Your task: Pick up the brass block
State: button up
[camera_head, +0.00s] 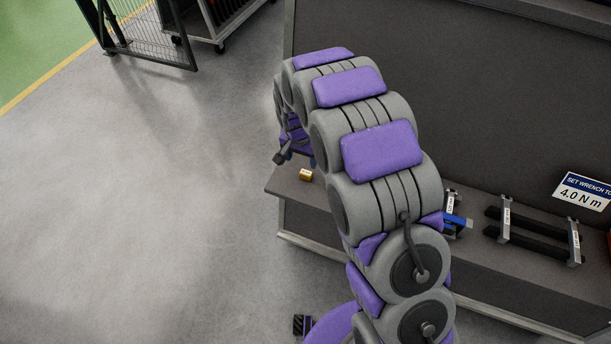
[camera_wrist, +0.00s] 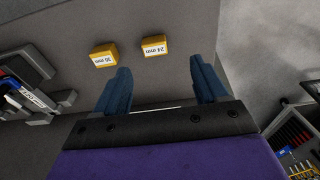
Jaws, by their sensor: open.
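Two small brass-yellow blocks with white labels lie on the dark grey shelf in the wrist view. One block, labelled 24 mm (camera_wrist: 154,46), is just ahead of the gap between my fingers. The other block (camera_wrist: 104,55) is to its left, beyond the left finger; its label is hard to read. In the head view one brass block (camera_head: 306,174) shows near the shelf's left end; I see no second one there, where my arm covers part of the shelf. My gripper (camera_wrist: 160,66) is open, its blue fingers apart with nothing between them. In the head view my arm mostly hides it.
The shelf (camera_head: 545,268) runs right under a dark back panel (camera_head: 480,95). It carries a blue-handled tool (camera_head: 457,221), a dark rack (camera_head: 535,235) and a torque sign (camera_head: 583,192). Open grey floor (camera_head: 140,200) lies left. A cart (camera_head: 215,20) and mesh fence (camera_head: 150,35) stand behind.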

aim_at(306, 172)
jog(key=f, duration=0.3)
jog(key=shift+w+d+f, duration=0.1)
jog(key=shift+w+f, duration=0.05)
jog(key=shift+w, duration=0.05)
jog(key=f, duration=0.1)
jog(key=f+b, duration=0.1)
jog(key=f, duration=0.1)
jog(key=d+f, duration=0.1)
jog(key=f, duration=0.1)
jog(key=shift+w, duration=0.25)
jog(key=c, duration=1.3)
